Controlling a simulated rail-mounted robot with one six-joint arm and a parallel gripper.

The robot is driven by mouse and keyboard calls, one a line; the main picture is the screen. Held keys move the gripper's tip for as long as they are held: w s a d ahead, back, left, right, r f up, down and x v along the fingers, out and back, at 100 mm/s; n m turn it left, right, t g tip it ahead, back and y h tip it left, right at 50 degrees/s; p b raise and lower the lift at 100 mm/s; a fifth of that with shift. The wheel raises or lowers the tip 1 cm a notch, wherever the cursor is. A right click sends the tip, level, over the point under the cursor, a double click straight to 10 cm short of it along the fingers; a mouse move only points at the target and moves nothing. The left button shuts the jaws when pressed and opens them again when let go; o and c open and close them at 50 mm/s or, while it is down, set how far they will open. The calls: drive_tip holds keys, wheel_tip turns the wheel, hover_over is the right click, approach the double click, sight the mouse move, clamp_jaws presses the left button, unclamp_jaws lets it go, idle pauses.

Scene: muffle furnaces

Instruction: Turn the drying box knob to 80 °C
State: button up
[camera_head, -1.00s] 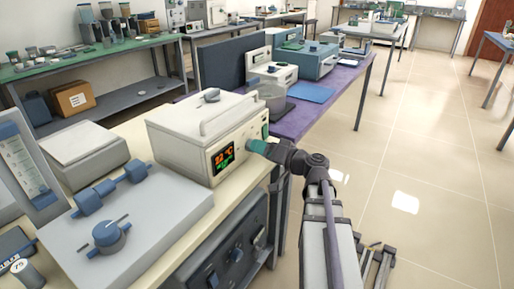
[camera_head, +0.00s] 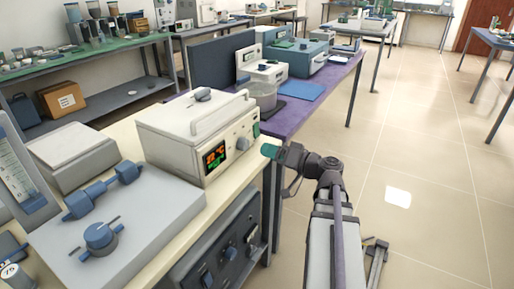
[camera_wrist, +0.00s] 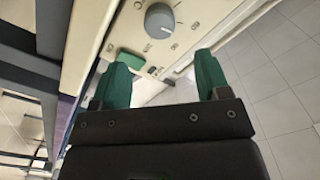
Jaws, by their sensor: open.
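The drying box (camera_head: 175,150) is a white box with a lid handle on the bench. Its front panel has a dark display (camera_head: 215,157) with orange and green characters too small to read surely. Its round grey knob (camera_head: 243,143) sits right of the display. In the wrist view the knob (camera_wrist: 159,20) is at the top centre, with small marks around it on the panel. My gripper (camera_head: 270,151) is in front of the panel, apart from the knob. In the wrist view my gripper (camera_wrist: 163,76) has its green fingers spread, with nothing between them.
A green switch (camera_wrist: 130,60) is on the panel near the knob. A grey device with blue valves (camera_head: 110,220) stands left on the bench. A dark unit with knobs (camera_head: 222,250) is below the benchtop. A purple bench (camera_head: 290,115) lies behind.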

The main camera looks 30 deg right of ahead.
sight(247, 145)
drive_tip(key=x, duration=0.9)
drive_tip(key=shift+s, duration=0.1)
drive_tip(key=c, duration=0.9)
drive_tip(key=shift+m, duration=0.4)
drive_tip(key=m, duration=0.3)
drive_tip(key=shift+d+f, duration=0.1)
drive_tip(key=shift+m, duration=1.9)
drive_tip(key=o, duration=0.9)
